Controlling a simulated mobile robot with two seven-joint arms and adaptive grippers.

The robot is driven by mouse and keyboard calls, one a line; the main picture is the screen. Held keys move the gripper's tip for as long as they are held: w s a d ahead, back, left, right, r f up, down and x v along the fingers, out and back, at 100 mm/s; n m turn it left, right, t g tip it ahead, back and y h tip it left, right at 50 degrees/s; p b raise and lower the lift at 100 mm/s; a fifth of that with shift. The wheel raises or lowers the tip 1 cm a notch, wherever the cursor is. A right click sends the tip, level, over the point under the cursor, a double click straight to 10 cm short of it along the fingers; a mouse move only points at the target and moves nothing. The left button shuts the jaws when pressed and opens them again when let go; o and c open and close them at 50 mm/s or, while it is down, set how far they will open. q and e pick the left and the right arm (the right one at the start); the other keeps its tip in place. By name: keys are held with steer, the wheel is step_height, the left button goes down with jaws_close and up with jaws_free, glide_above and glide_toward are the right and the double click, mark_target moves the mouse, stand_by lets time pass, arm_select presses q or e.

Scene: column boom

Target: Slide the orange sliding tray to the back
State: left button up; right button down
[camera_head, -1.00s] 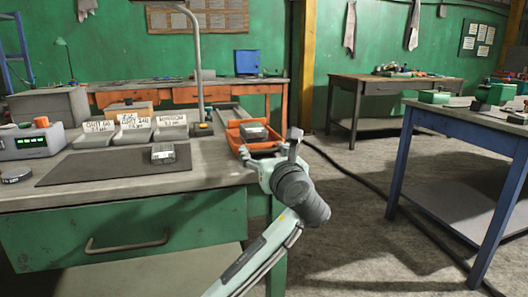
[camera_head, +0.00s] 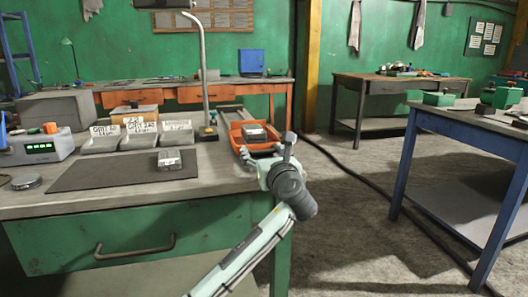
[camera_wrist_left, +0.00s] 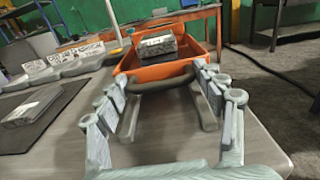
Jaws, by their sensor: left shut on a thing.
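The orange sliding tray (camera_head: 236,138) sits at the right side of the green workbench, with a grey box (camera_head: 259,132) in it. It also shows in the left wrist view (camera_wrist_left: 145,73), with a dark curved handle (camera_wrist_left: 160,83) at its near end. My left gripper (camera_head: 264,160) is at the tray's near end, its fingers shut on the handle. In the left wrist view the fingers (camera_wrist_left: 158,88) lie at both ends of the handle, and the tray is straight ahead. My right gripper is not in view.
Behind the tray, grey rails (camera_head: 232,115) run back along the bench top. A lamp post (camera_head: 207,75) and labelled bins (camera_head: 138,136) stand to the left. A dark mat (camera_head: 115,171) with a small box lies in front. A blue-legged table (camera_head: 470,125) stands right.

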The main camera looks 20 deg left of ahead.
arm_select(q)
steer(key=o, duration=1.4)
steer(key=shift+a, duration=0.1)
steer(key=shift+c, duration=0.2)
steer(key=shift+s, duration=0.1)
steer(key=v, duration=1.2)
steer(key=shift+c, duration=0.4)
